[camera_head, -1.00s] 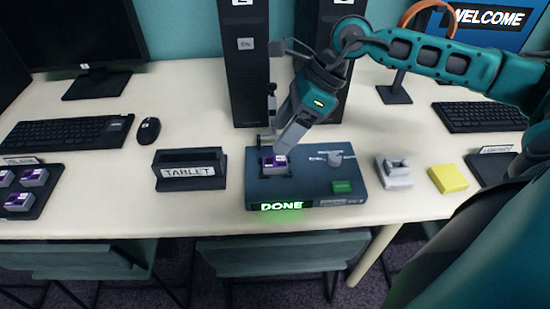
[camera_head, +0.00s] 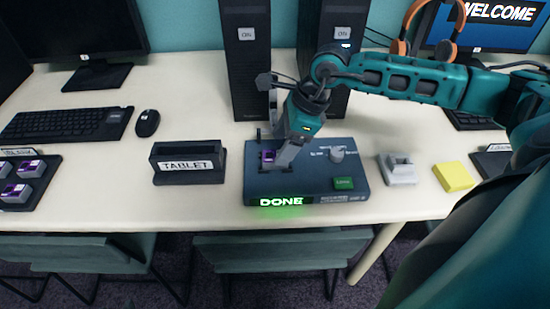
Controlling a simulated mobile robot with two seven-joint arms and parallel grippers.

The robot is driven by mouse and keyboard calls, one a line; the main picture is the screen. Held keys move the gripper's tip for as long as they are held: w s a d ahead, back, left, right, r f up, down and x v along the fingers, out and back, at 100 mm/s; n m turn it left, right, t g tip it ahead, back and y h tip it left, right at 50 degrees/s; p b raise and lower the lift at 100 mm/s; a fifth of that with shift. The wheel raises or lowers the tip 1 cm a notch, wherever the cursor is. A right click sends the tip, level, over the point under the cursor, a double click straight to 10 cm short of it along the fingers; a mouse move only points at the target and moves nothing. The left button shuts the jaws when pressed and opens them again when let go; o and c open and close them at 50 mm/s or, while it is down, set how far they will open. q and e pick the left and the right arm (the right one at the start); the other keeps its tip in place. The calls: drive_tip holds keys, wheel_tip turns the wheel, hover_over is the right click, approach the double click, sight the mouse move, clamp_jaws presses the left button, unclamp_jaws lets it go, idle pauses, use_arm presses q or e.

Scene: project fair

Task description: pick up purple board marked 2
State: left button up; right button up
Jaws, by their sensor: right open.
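A small purple board (camera_head: 267,156) sits in the slot area of a dark device (camera_head: 315,187) whose front display glows green with "DONE". I cannot read a number on it. My right gripper (camera_head: 273,152) is open and low over the device, its fingers around or just beside that board; its near finger partly hides it. More purple boards (camera_head: 31,168) in grey holders stand in a dark tray (camera_head: 47,187) at the far left; their marks are too small to read. My left gripper is not in view.
A black holder labelled TABLET (camera_head: 190,178) stands left of the device. A grey stand (camera_head: 398,170) and a yellow block (camera_head: 453,177) are to its right. Dark towers (camera_head: 247,75) rise behind. A keyboard (camera_head: 70,124) and mouse (camera_head: 147,122) lie at the left.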

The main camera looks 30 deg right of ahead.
drive_tip(key=shift+x, duration=1.45)
drive_tip(key=shift+c, duration=0.3)
drive_tip(key=c, duration=1.1)
